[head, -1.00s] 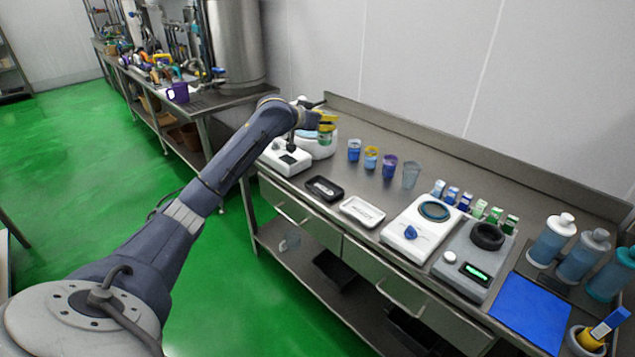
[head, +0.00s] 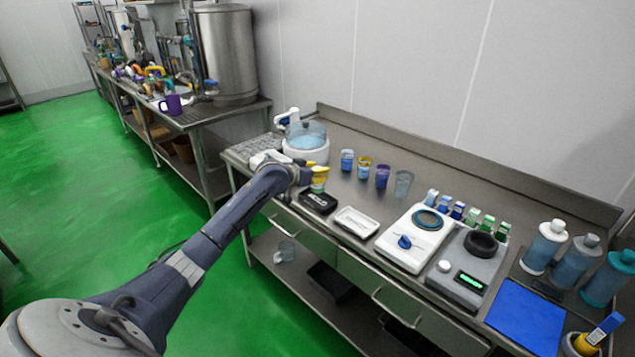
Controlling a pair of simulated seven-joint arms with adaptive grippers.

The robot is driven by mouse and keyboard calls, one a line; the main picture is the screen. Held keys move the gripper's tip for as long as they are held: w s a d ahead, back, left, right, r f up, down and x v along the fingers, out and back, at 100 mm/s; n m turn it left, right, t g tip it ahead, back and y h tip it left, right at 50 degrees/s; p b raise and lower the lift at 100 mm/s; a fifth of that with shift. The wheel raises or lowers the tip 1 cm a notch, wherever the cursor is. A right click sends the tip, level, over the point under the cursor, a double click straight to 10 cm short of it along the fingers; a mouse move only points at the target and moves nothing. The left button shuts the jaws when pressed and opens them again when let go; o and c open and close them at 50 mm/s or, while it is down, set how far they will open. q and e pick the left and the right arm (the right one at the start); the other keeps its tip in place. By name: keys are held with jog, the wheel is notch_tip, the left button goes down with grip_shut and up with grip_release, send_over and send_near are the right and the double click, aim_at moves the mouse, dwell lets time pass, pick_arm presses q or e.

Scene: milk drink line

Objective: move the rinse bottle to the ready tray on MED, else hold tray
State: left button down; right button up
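My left gripper (head: 310,176) is above the bench, just behind the black tray (head: 318,203). Something small and yellow shows at its fingertips; whether it is held or part of the fingers is unclear. A white tray (head: 357,222) lies to the right of the black one. Both look empty, and their labels are too small to read. Three large bottles stand at the right end: one white-capped (head: 544,248), one grey-capped (head: 577,261) and one teal (head: 609,278). I cannot tell which is the rinse bottle. The grey device's green display (head: 471,282) is unreadable. My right gripper is out of view.
Several cups (head: 382,177) stand along the bench behind the trays. A white device with a blue knob (head: 405,242) and a row of small blue- and green-capped vials (head: 472,214) stand further right. A round lidded bowl (head: 305,147) is behind the gripper. A blue mat (head: 527,316) lies front right.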

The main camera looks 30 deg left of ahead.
pick_arm(q)
jog(key=shift+f, duration=2.05)
jog(key=shift+f, duration=0.1)
jog(key=c, duration=1)
grip_release()
